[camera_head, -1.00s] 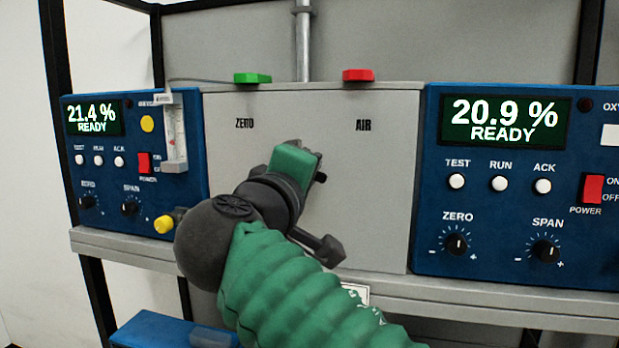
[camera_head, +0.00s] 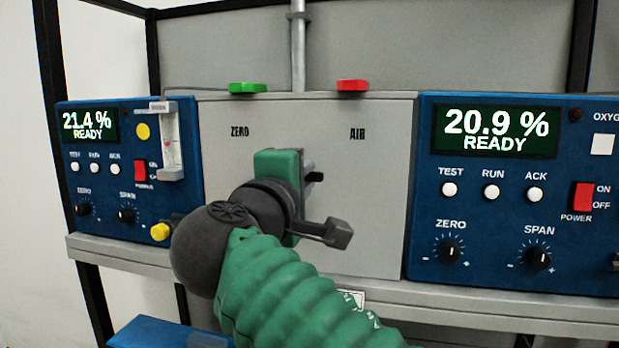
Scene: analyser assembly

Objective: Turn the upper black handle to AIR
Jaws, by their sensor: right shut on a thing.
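My right gripper (camera_head: 300,190), green and black, is in front of the grey panel (camera_head: 378,190), below and between the labels ZERO (camera_head: 240,132) and AIR (camera_head: 357,134). It is shut on the upper black handle (camera_head: 315,177). Only a short dark end of the handle shows right of the green housing; the rest is hidden behind my gripper, so its exact pointing is unclear. Below it, a dark bar with a block end (camera_head: 338,233) sticks out to the right; I cannot tell whether it is a lower handle or part of my gripper. My left gripper is out of view.
A green block (camera_head: 247,88) and a red block (camera_head: 352,86) sit on the panel's top edge. Blue analysers stand at left (camera_head: 110,185) and right (camera_head: 500,225). A flow tube (camera_head: 168,145) and yellow knob (camera_head: 160,231) are left of my arm. The panel's right side is clear.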

